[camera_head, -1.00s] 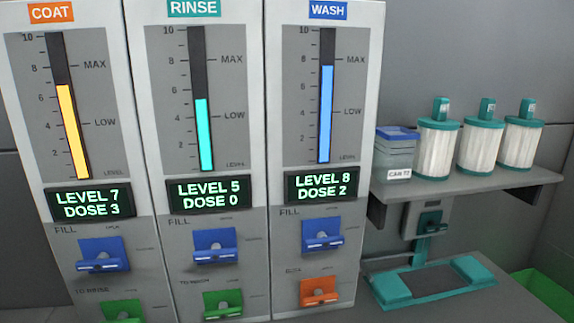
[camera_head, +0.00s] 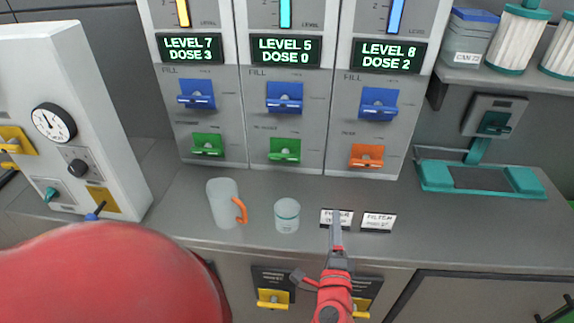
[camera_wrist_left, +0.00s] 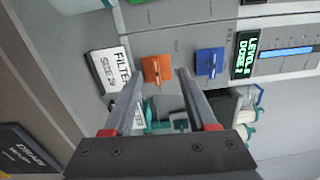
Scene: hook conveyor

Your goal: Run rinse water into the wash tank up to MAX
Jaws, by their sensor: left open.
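The rinse tank panel (camera_head: 280,100) reads LEVEL 5 DOSE 0. It has a blue fill lever (camera_head: 285,97) above a green lever (camera_head: 284,149). The wash tank panel (camera_head: 372,82) reads DOSE 2; its level digit looks like 6 or 8. It has a blue fill lever (camera_head: 378,103) above an orange lever (camera_head: 366,155). My left gripper (camera_head: 336,218) is over the counter's front edge, below the panels. In the left wrist view its open, empty jaws (camera_wrist_left: 161,78) face the orange lever (camera_wrist_left: 157,70), apart from it. The gauge tops are out of frame. My right gripper is not visible.
A clear jug with an orange handle (camera_head: 223,204) and a small clear jar (camera_head: 287,215) stand on the counter, left of my gripper. Two filter labels (camera_head: 379,222) are beside it. A teal stand (camera_head: 437,177) is at right. A dial box (camera_head: 70,120) is at left.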

